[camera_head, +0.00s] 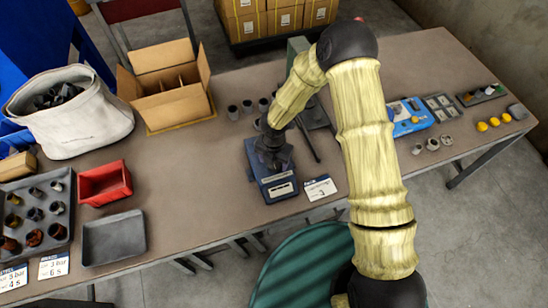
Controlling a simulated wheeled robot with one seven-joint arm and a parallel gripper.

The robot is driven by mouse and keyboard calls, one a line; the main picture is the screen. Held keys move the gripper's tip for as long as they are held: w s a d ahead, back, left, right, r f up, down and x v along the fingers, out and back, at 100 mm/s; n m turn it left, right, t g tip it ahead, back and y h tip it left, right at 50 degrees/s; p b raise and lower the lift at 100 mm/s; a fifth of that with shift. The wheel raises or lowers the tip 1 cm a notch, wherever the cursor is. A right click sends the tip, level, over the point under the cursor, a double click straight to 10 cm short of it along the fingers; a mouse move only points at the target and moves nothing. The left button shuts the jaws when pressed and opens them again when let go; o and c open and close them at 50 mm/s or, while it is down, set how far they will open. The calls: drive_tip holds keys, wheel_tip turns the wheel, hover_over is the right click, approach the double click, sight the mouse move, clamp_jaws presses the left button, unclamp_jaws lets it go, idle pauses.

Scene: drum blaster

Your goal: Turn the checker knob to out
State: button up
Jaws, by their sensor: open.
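My gripper (273,160) points down over a small blue device (281,189) with a pale label on its front, near the front edge of the table. This device looks like the checker. Its upper part and any knob are hidden behind my dark gripper and wrist. The jaws are open, but the fingertips are too small and dark to make out. I cannot tell whether they touch the device or stand around a knob. The knob's setting cannot be read.
A white card (320,188) stands right of the device. Left are a red bin (105,184), an empty grey tray (114,240), a cardboard box (179,105) and a canvas bag (70,127). A blue unit (408,118) and yellow knobs (495,121) lie right.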

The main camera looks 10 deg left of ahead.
wheel_tip(320, 180, up, 17)
drive_tip(key=shift+r+b, duration=0.2)
drive_tip(key=shift+b, duration=0.1)
idle(0.3)
idle(0.3)
drive_tip(key=s+d+r+m+t, duration=0.1)
drive_tip(key=s+d+r+m, duration=0.1)
drive_tip(key=d+m, duration=0.6)
drive_tip(key=s+d+r+m, duration=0.3)
drive_tip(key=d+m, duration=0.6)
drive_tip(key=m, duration=0.5)
drive_tip(key=s+d+r+m+t, duration=0.1)
drive_tip(key=s+d+r+m, duration=0.1)
drive_tip(key=d+m, duration=0.7)
drive_tip(key=shift+s+r+m+t, duration=0.35)
drive_tip(key=shift+r+m, duration=0.55)
drive_tip(key=shift+m, duration=0.3)
